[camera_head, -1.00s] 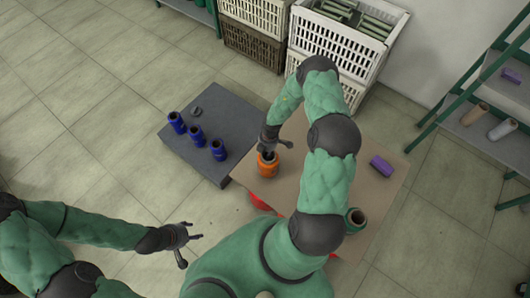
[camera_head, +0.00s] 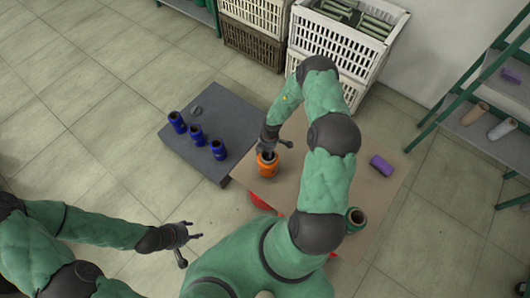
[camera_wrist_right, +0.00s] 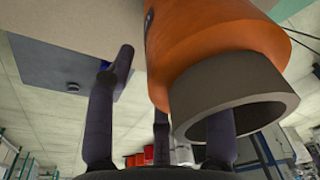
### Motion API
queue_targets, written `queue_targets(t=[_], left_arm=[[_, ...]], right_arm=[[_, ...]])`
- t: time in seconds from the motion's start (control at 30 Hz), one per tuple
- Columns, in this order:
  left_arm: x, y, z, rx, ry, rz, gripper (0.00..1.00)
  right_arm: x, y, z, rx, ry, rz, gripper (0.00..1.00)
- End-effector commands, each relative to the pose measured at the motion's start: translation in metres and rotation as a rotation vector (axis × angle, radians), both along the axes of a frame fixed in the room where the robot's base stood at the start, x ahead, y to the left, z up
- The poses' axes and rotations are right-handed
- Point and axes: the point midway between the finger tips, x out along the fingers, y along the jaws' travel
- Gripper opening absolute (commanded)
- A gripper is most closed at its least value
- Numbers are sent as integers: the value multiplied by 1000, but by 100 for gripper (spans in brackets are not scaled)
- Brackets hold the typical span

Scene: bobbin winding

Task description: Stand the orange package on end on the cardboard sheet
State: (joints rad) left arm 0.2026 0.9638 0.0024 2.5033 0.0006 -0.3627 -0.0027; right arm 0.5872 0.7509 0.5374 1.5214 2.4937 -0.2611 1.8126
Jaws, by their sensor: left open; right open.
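The orange package (camera_head: 267,169) stands on end near the left edge of the cardboard sheet (camera_head: 335,165), its open end up. My right gripper (camera_head: 278,150) is just above it, open. In the right wrist view the orange package (camera_wrist_right: 215,35) shows its grey core tube (camera_wrist_right: 235,95). One finger reaches into or across the tube's mouth, and the other fingers are outside; whether any touches is unclear. My left gripper (camera_head: 188,243) is open and empty over the floor, left of the sheet.
A dark grey slab (camera_head: 225,130) left of the sheet holds several blue packages (camera_head: 196,134) and a small ring. A purple package (camera_head: 381,166) lies on the sheet, and a green one (camera_head: 355,218) stands at its front. Crates (camera_head: 330,45) stand behind; a shelf (camera_head: 480,130) is right.

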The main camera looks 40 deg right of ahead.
Motion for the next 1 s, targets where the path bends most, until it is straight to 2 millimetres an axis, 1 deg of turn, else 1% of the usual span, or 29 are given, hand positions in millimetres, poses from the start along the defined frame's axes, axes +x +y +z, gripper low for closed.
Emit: queue_targets(t=[0.17,0.4,0.5,0.6,0.7,0.8,1.0], left_arm=[[0,0,0,0,0,0,53],[0,0,0,0,0,0,53],[0,0,0,0,0,0,53],[0,0,0,0,0,0,53],[0,0,0,0,0,0,53],[0,0,0,0,0,0,53],[0,0,0,0,0,0,53]], right_arm=[[1,-4,21,-3,-4,-1,52],[1,-12,69,-3,-4,-1,52],[1,-14,87,-3,-6,0,52],[0,-16,100,-3,-2,0,52],[0,-18,110,-2,-3,0,52],[-1,-18,115,-1,-2,0,52],[-1,-18,117,-1,-1,0,52]])
